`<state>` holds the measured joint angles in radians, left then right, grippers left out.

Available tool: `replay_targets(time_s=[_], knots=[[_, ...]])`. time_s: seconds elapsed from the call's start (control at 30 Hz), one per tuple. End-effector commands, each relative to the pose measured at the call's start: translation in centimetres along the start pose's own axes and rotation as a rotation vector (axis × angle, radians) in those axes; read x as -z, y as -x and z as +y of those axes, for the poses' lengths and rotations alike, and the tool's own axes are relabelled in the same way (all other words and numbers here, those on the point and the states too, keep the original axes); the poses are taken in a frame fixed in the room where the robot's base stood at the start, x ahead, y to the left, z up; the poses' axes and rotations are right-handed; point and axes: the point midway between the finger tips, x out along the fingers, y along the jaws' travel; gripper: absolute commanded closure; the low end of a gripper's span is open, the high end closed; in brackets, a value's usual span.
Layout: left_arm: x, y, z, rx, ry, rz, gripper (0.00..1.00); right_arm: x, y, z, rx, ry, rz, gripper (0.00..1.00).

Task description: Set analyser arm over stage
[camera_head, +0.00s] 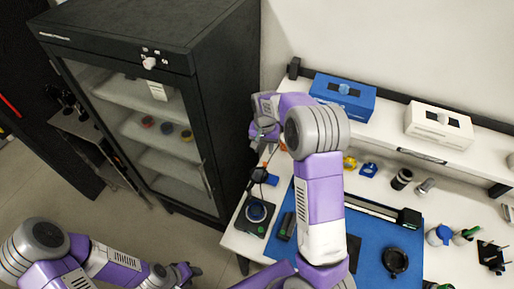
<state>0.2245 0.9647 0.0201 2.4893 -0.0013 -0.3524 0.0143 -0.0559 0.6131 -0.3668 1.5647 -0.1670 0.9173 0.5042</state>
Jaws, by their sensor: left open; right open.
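A small instrument with a dark base (246,226) stands at the bench's left front corner. A round disc with a pale centre, which looks like the stage (257,212), sits on it. Just behind it is a dark part that may be the analyser arm (259,175), with a blue piece beside it; I cannot tell for certain whether it reaches over the disc. My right gripper (262,141) is open behind and above this instrument, near the cabinet's right side, partly hidden by its own wrist. My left gripper (187,273) is open, low at the bottom, away from the bench.
A dark glass-door cabinet (215,60) stands left of the bench. A blue mat (407,235) lies on the bench, partly covered by my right arm. A blue box (342,97) and white box (438,125) stand on the rear shelf. Small bottles and tools stand at right.

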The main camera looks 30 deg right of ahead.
Motion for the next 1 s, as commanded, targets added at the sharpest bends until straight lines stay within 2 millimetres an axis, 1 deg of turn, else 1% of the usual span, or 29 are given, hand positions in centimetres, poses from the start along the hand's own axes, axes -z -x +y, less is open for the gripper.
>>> replay_targets(time_s=[0.2,0.4,0.53,0.77,0.8,0.87,1.0], knots=[[-0.1,0.4,0.1,0.000,0.001,-0.003,0.57,-0.1,-3.5,0.1,-0.003,0.001,-0.004,0.57],[-0.1,0.6,0.2,0.000,0.001,-0.001,0.57,-0.1,-6.0,0.0,-0.001,0.001,-0.003,0.57],[-0.1,0.7,0.2,0.000,0.001,-0.001,0.57,0.0,-6.7,0.0,0.001,0.001,0.000,0.57],[-0.1,0.7,0.2,0.000,0.001,-0.002,0.57,0.0,-6.8,0.0,0.001,0.001,0.000,0.57],[-0.1,0.7,0.2,0.000,0.001,-0.002,0.57,0.0,-6.8,0.0,0.001,0.001,0.000,0.60],[-0.1,0.7,0.2,0.000,0.001,-0.002,0.57,0.0,-6.8,0.0,0.001,0.001,0.000,0.69],[-0.1,0.7,0.2,0.000,0.001,-0.002,0.57,0.0,-6.8,0.0,0.001,0.001,0.000,0.91]])
